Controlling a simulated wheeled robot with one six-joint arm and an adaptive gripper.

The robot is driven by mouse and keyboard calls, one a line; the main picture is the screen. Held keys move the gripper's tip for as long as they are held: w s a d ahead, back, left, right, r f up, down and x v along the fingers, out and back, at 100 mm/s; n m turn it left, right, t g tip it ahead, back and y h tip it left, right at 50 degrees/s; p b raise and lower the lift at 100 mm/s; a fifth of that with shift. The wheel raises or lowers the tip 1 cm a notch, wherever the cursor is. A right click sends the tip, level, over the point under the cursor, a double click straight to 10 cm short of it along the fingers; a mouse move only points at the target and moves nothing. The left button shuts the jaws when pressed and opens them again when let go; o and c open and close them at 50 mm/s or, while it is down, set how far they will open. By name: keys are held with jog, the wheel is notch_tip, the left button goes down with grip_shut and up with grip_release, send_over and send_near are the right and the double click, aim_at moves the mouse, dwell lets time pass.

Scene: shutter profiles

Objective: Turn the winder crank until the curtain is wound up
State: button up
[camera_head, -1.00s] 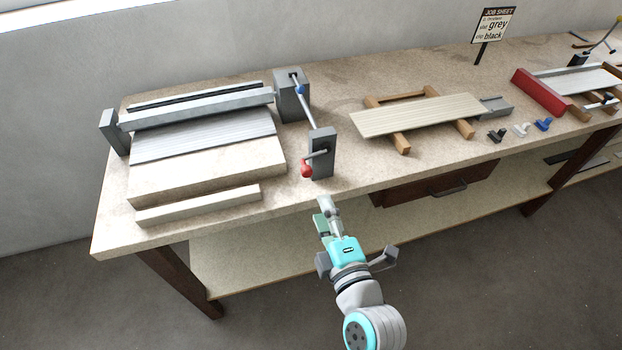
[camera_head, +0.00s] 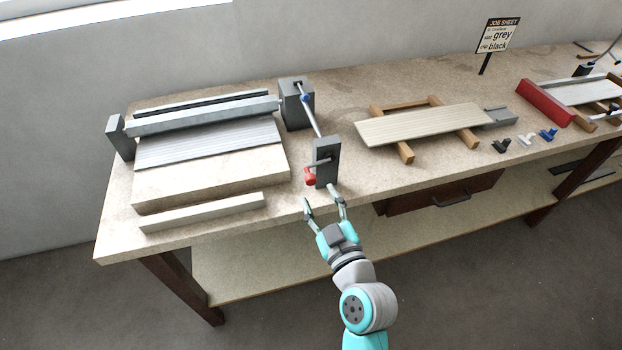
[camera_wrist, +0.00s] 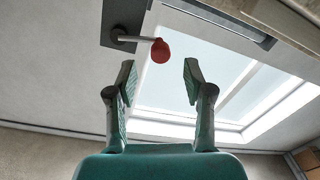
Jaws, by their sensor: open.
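The winder crank has a red knob (camera_head: 310,179) on a short grey arm, mounted on a dark upright block (camera_head: 326,162) near the bench's front edge. A rod (camera_head: 313,118) runs from this block back to the grey end bracket (camera_head: 295,104). The grey slatted curtain (camera_head: 207,141) lies on a pale board below the roller bar (camera_head: 200,116). My gripper (camera_head: 322,196) is open and empty, just in front of and below the knob. In the wrist view the red knob (camera_wrist: 160,51) shows beyond and between the open fingertips (camera_wrist: 158,74), apart from them.
The bench top (camera_head: 345,110) carries a pale slat panel (camera_head: 425,127) on wooden bearers to the right. Small clips (camera_head: 525,139), a red block (camera_head: 545,103) and a job sheet sign (camera_head: 497,36) stand farther right. A loose pale strip (camera_head: 203,212) lies along the front left.

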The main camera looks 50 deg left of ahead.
aim_at(312, 183)
jog(key=shift+x, duration=3.2)
grip_shut()
